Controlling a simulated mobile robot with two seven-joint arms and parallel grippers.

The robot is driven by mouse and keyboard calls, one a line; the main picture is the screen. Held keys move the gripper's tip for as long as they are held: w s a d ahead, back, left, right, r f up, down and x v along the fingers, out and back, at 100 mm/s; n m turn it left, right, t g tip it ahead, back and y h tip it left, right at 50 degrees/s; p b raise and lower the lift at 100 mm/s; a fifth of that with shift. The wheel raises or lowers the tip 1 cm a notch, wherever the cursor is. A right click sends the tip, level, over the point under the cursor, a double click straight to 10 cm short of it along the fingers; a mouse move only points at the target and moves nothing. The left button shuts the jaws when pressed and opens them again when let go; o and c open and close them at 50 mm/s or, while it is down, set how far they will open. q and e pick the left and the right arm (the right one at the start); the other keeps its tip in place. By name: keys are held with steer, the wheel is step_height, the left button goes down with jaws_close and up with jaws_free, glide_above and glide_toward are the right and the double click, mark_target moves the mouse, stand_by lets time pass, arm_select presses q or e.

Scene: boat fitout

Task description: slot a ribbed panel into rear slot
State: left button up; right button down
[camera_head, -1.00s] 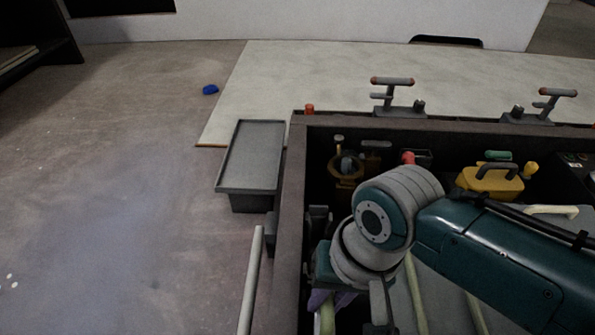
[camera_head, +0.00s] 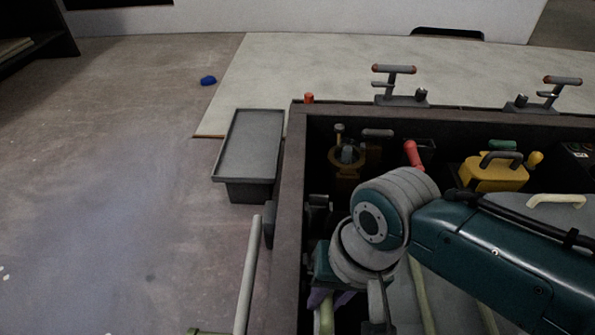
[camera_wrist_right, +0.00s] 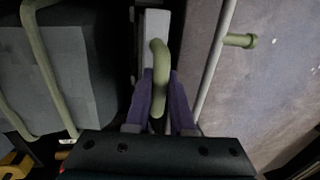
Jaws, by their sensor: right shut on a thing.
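My right gripper (camera_wrist_right: 162,110) has purple fingers, shut on a pale green handle (camera_wrist_right: 158,75) in the wrist view. Below the handle shows the narrow light grey edge of a panel (camera_wrist_right: 154,28); its ribs cannot be made out. In the head view my right arm reaches down into the dark-walled bay, and the purple gripper (camera_head: 319,298) and green handle (camera_head: 327,318) show only partly, near the left wall. The panel's lower part and any slot are hidden by my arm and shadow. My left gripper is not in view.
The bay rim (camera_head: 290,200) runs close left of my wrist. A grey tray (camera_head: 252,140) and a pale rail (camera_head: 248,275) stand outside it. Inside are a yellow case (camera_head: 494,178), a red handle (camera_head: 413,153) and a brass fitting (camera_head: 346,165). Grey surfaces with green bars (camera_wrist_right: 55,70) lie beside the gripper.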

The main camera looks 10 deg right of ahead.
steer(key=shift+f+b, duration=1.45)
steer(key=shift+f, duration=0.4)
steer(key=shift+f+b, duration=1.15)
steer(key=shift+f, duration=0.25)
steer(key=c, duration=0.7)
jaws_free()
steer(key=shift+r, duration=0.1)
steer(key=shift+r, duration=0.1)
